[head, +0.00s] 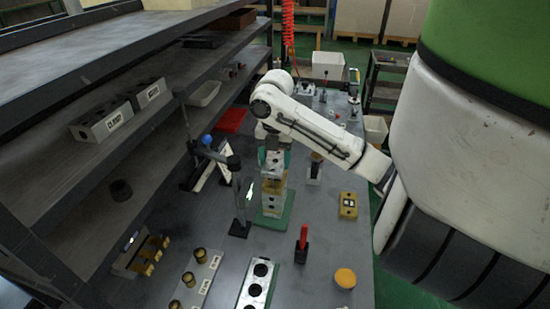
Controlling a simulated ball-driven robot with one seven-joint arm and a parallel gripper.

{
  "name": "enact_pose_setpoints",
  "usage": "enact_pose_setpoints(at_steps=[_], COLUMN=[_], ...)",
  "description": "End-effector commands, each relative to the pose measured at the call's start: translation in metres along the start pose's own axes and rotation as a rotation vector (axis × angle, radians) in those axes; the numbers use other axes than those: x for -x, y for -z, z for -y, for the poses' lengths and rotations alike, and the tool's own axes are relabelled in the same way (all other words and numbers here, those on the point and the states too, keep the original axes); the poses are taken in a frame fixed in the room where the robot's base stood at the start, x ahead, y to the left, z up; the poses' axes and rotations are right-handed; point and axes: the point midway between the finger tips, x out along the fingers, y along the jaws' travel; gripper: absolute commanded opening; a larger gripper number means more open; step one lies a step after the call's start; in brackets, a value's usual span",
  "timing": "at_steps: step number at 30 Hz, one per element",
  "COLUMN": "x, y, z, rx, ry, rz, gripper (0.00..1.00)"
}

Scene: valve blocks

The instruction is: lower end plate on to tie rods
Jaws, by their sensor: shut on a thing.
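My white arm reaches in from the right and bends down over a block stack (273,195) in the middle of the bench. The stack is of pale and yellowish blocks and stands upright on a green base (275,222). My gripper (272,146) is just above the stack, small and partly hidden by my arm. It is shut on the end plate (272,162), a greyish piece at the top of the stack. I cannot tell whether the plate touches the block below. The tie rods are too small to make out.
A dark post stand (237,195) with a blue knob stands close left of the stack. Shelves (90,165) with grey blocks line the left. In front are a red-handled tool (302,245), a yellow round piece (345,278) and a holed block (258,283). A yellow block (348,205) lies right.

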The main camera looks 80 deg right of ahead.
Motion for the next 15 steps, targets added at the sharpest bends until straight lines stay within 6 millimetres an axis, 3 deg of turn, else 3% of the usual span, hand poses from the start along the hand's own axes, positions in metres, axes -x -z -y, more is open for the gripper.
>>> enact_pose_setpoints(at_steps=[15], x=[-0.013], y=[0.0], z=[0.0], rx=[-0.001], ry=[0.0], rz=[0.001], gripper=[0.2])
